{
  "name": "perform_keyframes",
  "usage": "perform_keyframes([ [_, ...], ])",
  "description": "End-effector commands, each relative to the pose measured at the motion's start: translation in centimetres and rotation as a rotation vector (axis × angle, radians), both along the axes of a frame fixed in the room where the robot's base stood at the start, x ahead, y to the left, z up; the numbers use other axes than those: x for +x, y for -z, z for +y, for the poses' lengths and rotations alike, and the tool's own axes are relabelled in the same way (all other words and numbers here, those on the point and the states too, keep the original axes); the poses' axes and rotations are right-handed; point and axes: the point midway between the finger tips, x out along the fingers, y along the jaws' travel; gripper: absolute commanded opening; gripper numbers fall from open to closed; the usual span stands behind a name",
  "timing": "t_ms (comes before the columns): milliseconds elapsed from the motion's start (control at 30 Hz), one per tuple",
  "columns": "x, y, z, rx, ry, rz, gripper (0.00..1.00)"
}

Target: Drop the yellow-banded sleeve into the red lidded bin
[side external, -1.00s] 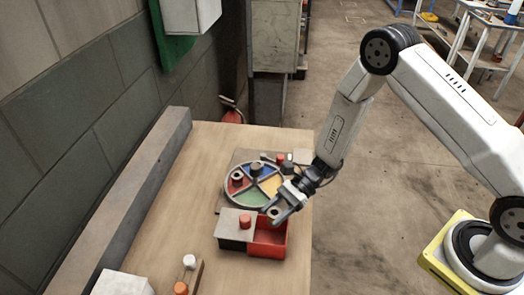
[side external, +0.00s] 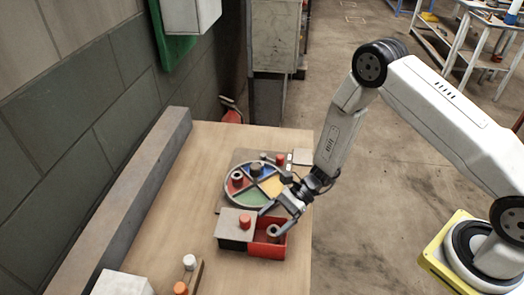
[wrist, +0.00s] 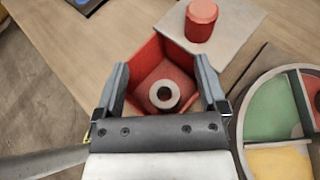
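The red bin (side external: 268,251) stands near the front of the bench, its right part uncovered. A grey lid with a red knob (side external: 245,222) is over its left side; the lid also shows in the wrist view (wrist: 239,27). A pale ring-ended sleeve (wrist: 164,95) is inside the bin's opening; it shows in the side view (side external: 273,231) too. No yellow band can be made out on it. My gripper (wrist: 160,64) is open, with its fingers on either side of the bin's opening and the sleeve apart from them. I cannot tell whether the sleeve rests on the floor.
A round tray (side external: 256,203) with coloured sectors stands behind the bin, holding a few pieces. A white block (side external: 122,284) and small white and orange pegs (side external: 189,262) are at the front. A long grey beam (side external: 135,190) runs along the left; bare bench lies between.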

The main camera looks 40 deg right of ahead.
Motion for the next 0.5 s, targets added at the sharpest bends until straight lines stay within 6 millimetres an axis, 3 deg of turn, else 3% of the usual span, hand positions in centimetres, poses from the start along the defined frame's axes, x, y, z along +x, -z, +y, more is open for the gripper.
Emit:
perform_keyframes([
  [267, 0.0, 0.0, -0.1, -0.001, 0.0, 0.0, 0.92],
  [500, 0.1, -0.6, -1.5, 0.0, 0.002, -0.002, 0.92],
])
